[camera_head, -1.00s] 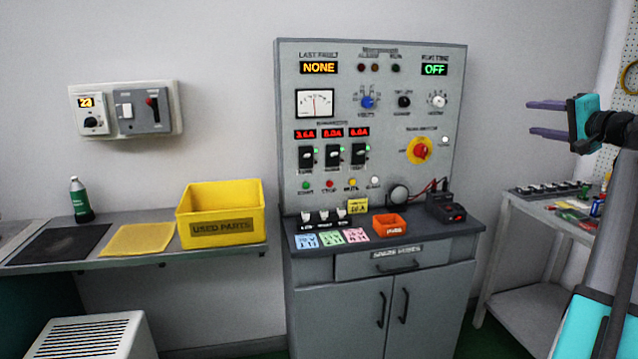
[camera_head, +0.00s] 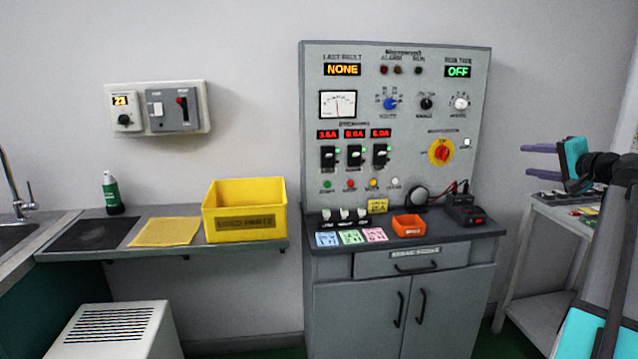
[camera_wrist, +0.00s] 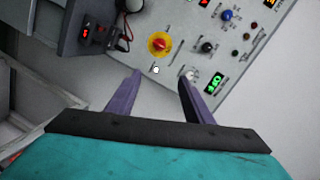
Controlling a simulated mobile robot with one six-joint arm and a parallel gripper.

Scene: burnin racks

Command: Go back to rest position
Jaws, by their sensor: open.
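My gripper (camera_head: 541,161) is raised at the right side of the head view, with its two purple fingers apart and pointing left. Nothing is between the fingers. In the wrist view my gripper (camera_wrist: 158,90) is open, with the grey control panel (camera_wrist: 215,50) beyond its fingertips. The fingertips are apart from the panel. The red and yellow rotary switch (camera_wrist: 159,44) shows just past the fingers, and it also shows in the head view (camera_head: 441,152).
The control cabinet (camera_head: 350,320) stands in the middle. An orange bin (camera_head: 409,226) sits on its ledge. A yellow bin (camera_head: 244,215) stands on the left shelf beside a yellow cloth (camera_head: 165,232) and a green bottle (camera_head: 112,193). A side table (camera_head: 545,215) stands at right.

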